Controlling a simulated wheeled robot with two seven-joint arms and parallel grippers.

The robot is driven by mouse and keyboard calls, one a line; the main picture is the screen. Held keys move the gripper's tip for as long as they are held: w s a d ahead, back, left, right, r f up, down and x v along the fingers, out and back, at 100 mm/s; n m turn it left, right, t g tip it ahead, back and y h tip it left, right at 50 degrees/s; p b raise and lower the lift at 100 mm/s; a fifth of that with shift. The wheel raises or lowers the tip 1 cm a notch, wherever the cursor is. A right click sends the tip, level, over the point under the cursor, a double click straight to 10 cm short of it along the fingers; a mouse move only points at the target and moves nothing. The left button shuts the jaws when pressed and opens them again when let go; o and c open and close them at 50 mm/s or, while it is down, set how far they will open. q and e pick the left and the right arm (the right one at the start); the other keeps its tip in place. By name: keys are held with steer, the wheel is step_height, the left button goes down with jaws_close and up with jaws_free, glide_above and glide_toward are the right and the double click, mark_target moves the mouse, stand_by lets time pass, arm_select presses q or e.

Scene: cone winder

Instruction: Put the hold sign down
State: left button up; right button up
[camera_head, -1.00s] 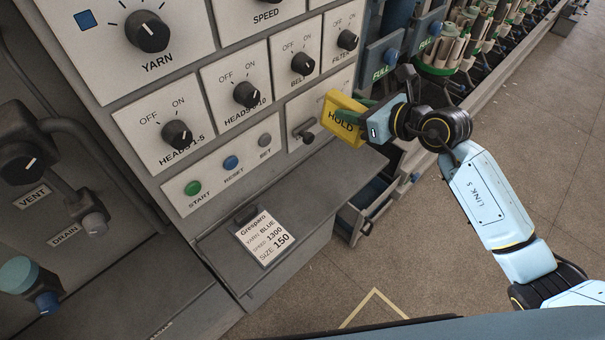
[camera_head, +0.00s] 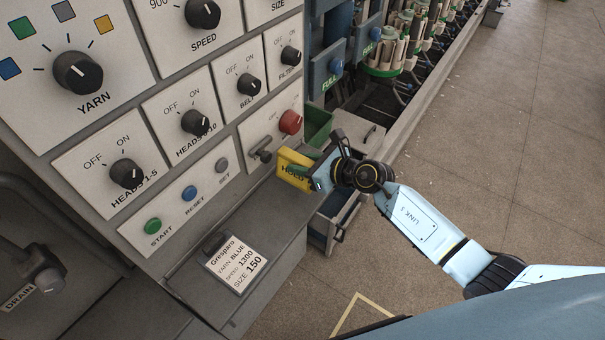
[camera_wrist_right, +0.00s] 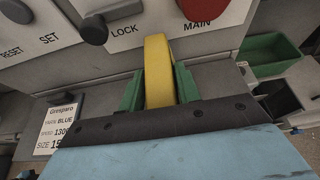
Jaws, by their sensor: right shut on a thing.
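The yellow hold sign (camera_head: 293,171) is near the right end of the grey ledge (camera_head: 262,213), below the lock lever (camera_head: 262,154). My right gripper (camera_head: 312,176) is shut on it from the right. In the right wrist view the yellow sign (camera_wrist_right: 159,72) stands edge-on between the green fingers (camera_wrist_right: 158,88), in front of the panel's lower edge. I cannot tell whether its bottom touches the ledge. My left gripper is not in view.
A red main knob (camera_head: 290,122) sits just above the sign. A white order card (camera_head: 236,263) lies on the ledge to the left. A green bin (camera_head: 319,124) and an open drawer (camera_head: 338,215) are right of the ledge. The ledge between card and sign is clear.

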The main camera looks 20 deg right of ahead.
step_height(320, 180, down, 3)
steer(key=shift+f+b, duration=0.2)
steer(key=shift+b, duration=0.4)
steer(key=o, duration=1)
steer(key=p+v, duration=0.1)
steer(key=v, duration=1.1)
steer(key=shift+r, duration=0.1)
